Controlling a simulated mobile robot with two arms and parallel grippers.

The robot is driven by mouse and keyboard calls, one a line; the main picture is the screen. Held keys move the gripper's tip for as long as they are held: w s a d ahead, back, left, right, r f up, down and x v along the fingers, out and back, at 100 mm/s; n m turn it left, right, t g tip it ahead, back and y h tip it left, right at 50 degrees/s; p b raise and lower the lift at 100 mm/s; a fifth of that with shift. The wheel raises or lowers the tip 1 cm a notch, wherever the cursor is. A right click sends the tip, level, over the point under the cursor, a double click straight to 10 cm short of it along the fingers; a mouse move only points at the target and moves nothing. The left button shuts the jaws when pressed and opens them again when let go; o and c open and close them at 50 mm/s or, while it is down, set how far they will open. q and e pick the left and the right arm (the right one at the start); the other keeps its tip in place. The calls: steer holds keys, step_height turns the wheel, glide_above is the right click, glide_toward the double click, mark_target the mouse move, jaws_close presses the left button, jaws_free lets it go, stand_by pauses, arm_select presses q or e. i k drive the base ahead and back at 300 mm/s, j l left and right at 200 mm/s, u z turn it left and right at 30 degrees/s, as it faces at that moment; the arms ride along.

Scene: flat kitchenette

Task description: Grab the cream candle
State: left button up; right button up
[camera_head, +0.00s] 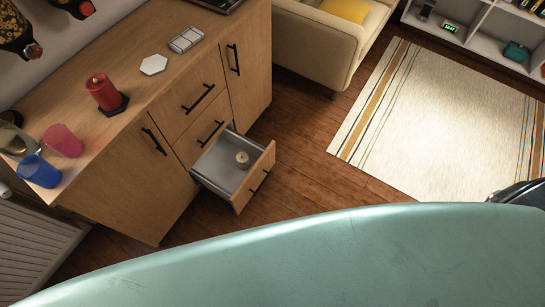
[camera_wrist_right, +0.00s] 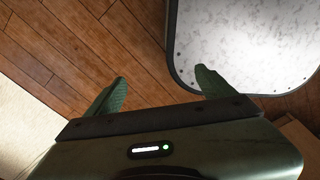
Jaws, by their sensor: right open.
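The cream candle (camera_head: 242,158) is small and round and sits inside an open drawer (camera_head: 222,172) of the wooden cabinet in the head view. My right gripper (camera_wrist_right: 160,88) shows in the right wrist view with its two green fingers apart and nothing between them. It is above the wooden floor, and the candle is not in that view. My left gripper is not in view.
A red candle (camera_head: 104,92), a white hexagonal coaster (camera_head: 153,65), a pink cup (camera_head: 63,140) and a blue cup (camera_head: 38,170) stand on the cabinet top (camera_head: 150,90). A sofa (camera_head: 318,45) and a striped rug (camera_head: 440,115) lie beyond. Wooden floor (camera_head: 300,165) is clear beside the drawer.

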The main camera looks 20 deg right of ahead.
mark_target(244, 164)
steer(key=u, duration=0.75)
steer(key=l+u, duration=0.85)
steer(key=l, duration=0.2)
steer(key=l+u, duration=0.4)
steer(key=k+l, duration=0.05)
steer(key=l, duration=0.05)
